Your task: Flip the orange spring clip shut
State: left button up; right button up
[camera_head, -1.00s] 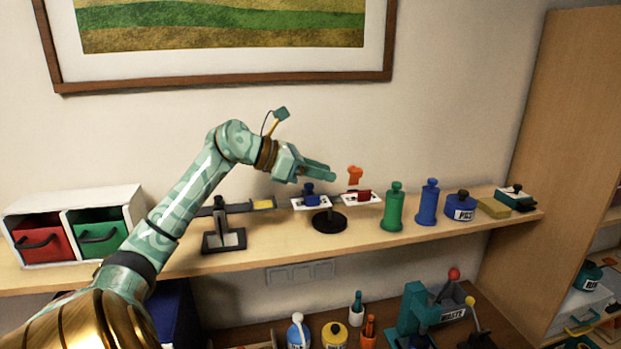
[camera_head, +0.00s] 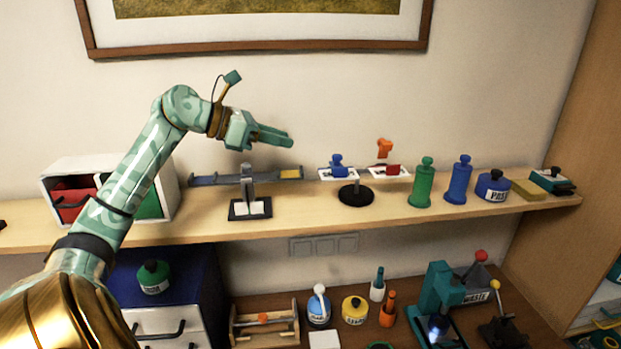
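The orange spring clip (camera_head: 384,149) stands up from the right-hand white plate of a small black-based stand (camera_head: 356,195) on the shelf, above a small red block (camera_head: 392,170). A blue clip-like piece (camera_head: 337,164) sits on the left-hand white plate. My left gripper (camera_head: 290,140) is in the air left of the stand, clear of both pieces. Its fingers lie close together with no visible gap and nothing between them. My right gripper is not in view.
Left of the stand is a balance-like bar (camera_head: 240,178) with a yellow piece. Right of it are a green bottle (camera_head: 422,184), a blue bottle (camera_head: 458,181) and a blue pot (camera_head: 493,187). A red-and-green drawer box (camera_head: 60,170) stands behind my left arm. The wall is behind.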

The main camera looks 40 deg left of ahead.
aim_at(386, 146)
jog(key=u, duration=1.15)
